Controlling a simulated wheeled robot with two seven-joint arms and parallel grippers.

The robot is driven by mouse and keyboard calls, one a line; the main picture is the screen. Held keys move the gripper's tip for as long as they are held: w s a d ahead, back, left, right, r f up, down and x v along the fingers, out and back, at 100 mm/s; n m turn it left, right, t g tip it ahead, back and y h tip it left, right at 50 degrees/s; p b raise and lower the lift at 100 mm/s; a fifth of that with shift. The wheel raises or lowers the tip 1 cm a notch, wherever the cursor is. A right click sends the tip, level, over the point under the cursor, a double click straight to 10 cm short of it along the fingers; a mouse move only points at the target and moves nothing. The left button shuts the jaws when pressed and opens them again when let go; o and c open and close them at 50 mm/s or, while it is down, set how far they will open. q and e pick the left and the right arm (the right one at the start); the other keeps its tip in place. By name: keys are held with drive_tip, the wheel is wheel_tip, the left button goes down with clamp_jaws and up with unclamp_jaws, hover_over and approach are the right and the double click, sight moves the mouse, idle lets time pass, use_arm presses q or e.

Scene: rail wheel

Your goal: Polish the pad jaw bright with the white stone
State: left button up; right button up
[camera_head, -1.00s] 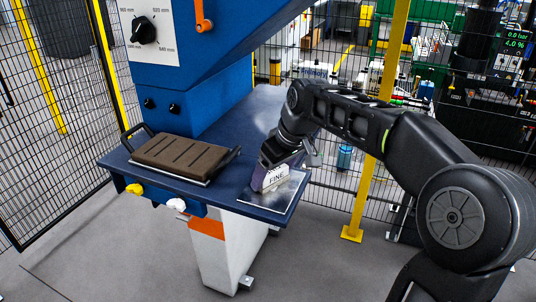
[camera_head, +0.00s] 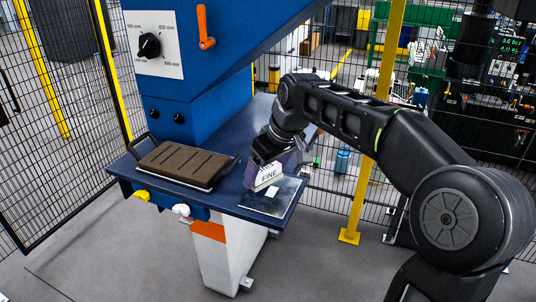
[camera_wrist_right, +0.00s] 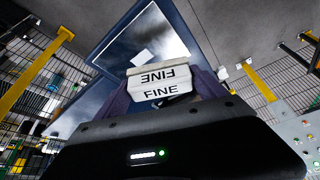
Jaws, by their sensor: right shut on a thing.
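My right gripper (camera_head: 266,160) is shut on a white stone (camera_head: 267,177) marked FINE, at the back left edge of a shiny steel plate (camera_head: 286,196) on the blue table. In the right wrist view the stone (camera_wrist_right: 163,84) sits between the fingers, with the plate (camera_wrist_right: 150,28) beyond it. I cannot tell whether the stone touches the plate. A brown grooved block (camera_head: 183,161) lies on a tray with black handles, left of the gripper. I cannot tell which piece is the pad jaw. My left gripper is not in view.
The blue machine (camera_head: 200,105) with a dial and orange lever rises behind the table. A small white square (camera_head: 272,191) lies on the plate. Yellow and white knobs (camera_head: 181,210) stick out at the table's front. Wire fencing and a yellow post (camera_head: 366,190) stand around.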

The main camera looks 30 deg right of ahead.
drive_tip(key=shift+r+p, duration=0.3)
drive_tip(key=shift+r, duration=0.95)
drive_tip(key=shift+d+f, duration=0.1)
